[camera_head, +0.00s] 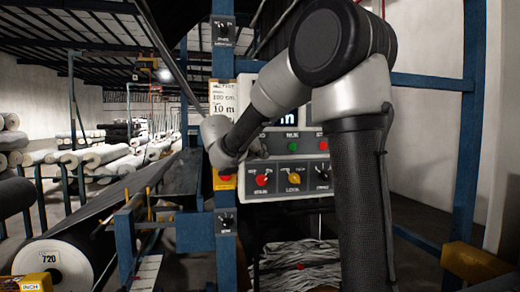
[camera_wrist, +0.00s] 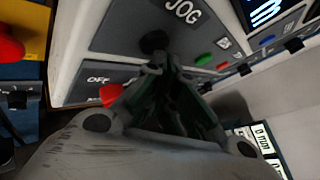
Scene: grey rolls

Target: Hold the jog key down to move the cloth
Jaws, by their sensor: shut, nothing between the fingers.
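The jog key (camera_wrist: 154,41) is a round black button under the white word JOG on the grey panel in the wrist view. My gripper (camera_wrist: 160,66) is shut and empty, its fingertips right at the key's lower edge in the picture. I cannot tell whether they touch or press it. In the head view my gripper (camera_head: 257,149) is at the left of the control panel (camera_head: 322,199), and the jog key is hidden behind it. Dark cloth (camera_head: 128,192) slopes up from a large roll (camera_head: 62,259) at the lower left.
A green button (camera_head: 293,146) and a red button (camera_head: 323,144) sit right of my gripper. Below are a red knob (camera_head: 262,180), a yellow knob (camera_head: 294,179) and a black knob (camera_head: 323,175). A red emergency button (camera_wrist: 10,45) is at the wrist view's left. Blue posts (camera_head: 223,60) frame the panel.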

